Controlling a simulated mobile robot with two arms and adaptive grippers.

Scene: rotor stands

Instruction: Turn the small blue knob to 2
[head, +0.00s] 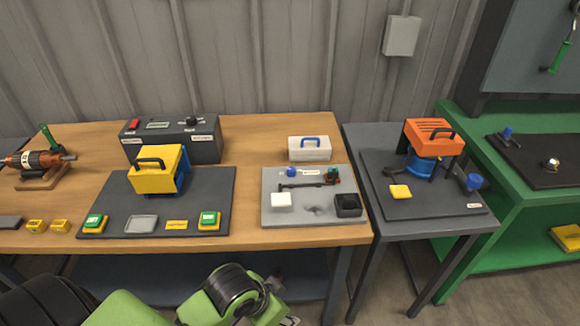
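A small blue knob (291,172) sits at the back left of a light grey plate (270,217) on the wooden bench. Its setting and any numbers are too small to read. Other blue knob-like parts show on the dark plate of the grey stand (474,182) and on the black board at the far right (506,133). My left arm comes in along the bottom, in front of the bench. Only a sliver of my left gripper (290,321) shows at the bottom edge, so its fingers are hidden. My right gripper is out of view.
Near the blue knob are a white block (281,200), a black open box (348,205), a dark rod and a white case with a blue handle (309,149). A yellow-housed machine (155,170) stands left. Bare wood lies between the two plates.

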